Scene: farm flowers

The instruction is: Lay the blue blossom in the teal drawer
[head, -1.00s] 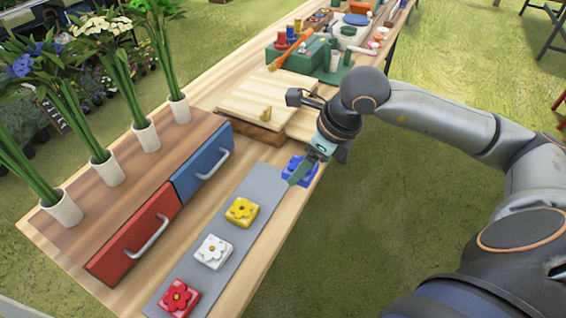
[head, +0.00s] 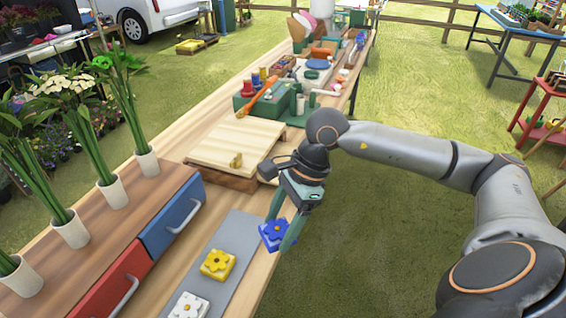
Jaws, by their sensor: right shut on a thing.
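The blue blossom (head: 275,235) is a blue square block with a flower on top and a yellow centre. My right gripper (head: 281,229) is shut on it, with a green finger on either side. The blossom is at the far right corner of the grey mat, by the table's edge; I cannot tell whether it is clear of the surface. The drawer unit at left shows a blue drawer (head: 166,222) and a red drawer (head: 105,284), both shut, with silver handles. No drawer front that is clearly teal shows. My left gripper is not in view.
A yellow blossom (head: 218,264) and a white blossom (head: 187,307) are on the grey mat (head: 239,236). White vases (head: 146,162) with flowers stand on the drawer unit. Beyond is a wooden board (head: 235,142) with a small yellow figure, then a green box (head: 263,104) and clutter.

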